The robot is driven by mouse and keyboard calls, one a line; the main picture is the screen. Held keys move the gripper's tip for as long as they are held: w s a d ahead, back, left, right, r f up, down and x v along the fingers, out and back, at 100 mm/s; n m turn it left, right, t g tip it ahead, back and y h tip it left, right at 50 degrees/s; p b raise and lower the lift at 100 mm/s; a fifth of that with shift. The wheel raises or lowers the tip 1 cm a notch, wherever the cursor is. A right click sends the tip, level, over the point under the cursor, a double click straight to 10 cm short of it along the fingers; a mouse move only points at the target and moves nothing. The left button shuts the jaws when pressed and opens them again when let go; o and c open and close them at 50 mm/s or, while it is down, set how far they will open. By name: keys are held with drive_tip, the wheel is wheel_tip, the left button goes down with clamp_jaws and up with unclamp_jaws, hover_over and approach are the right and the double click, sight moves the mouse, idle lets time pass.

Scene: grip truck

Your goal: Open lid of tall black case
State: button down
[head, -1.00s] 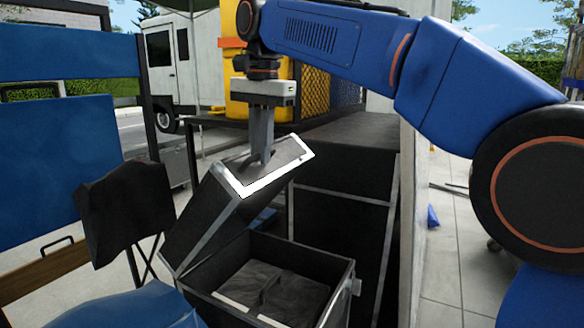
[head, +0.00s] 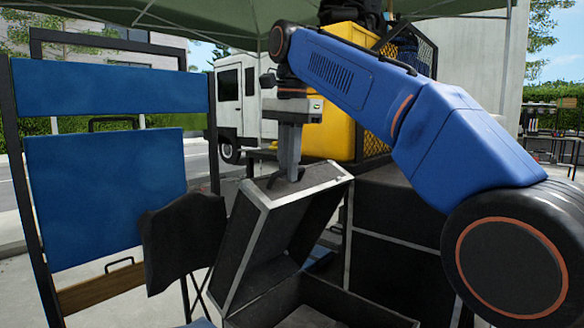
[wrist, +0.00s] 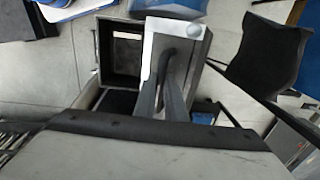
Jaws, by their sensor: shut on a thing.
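The tall black case (head: 345,299) stands open at the bottom centre of the head view, and its lower part is cut off by the frame. Its lid (head: 268,245), black with pale metal edges, is tilted up steeply on the left side. My gripper (head: 288,180) is shut on the lid at its raised end. In the wrist view the fingers (wrist: 166,72) meet over the lid's dark panel (wrist: 178,38), and the open case (wrist: 124,52) shows beside it. The exact part gripped is hard to make out.
A blue folding chair (head: 105,165) stands close on the left, with a dark cloth-like piece (head: 184,238) near the lid. Another black case (head: 400,225) stands behind on the right, partly behind my arm. A yellow case (head: 328,128) is further back.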

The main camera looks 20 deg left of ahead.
drive_tip(key=shift+w+a+f, duration=0.1)
drive_tip(key=shift+a+f, duration=0.05)
drive_tip(key=shift+f, duration=0.1)
drive_tip(key=c, duration=1.8)
unclamp_jaws()
drive_tip(key=shift+f, duration=0.1)
drive_tip(key=shift+r, duration=0.25)
drive_tip(key=shift+d, duration=0.2)
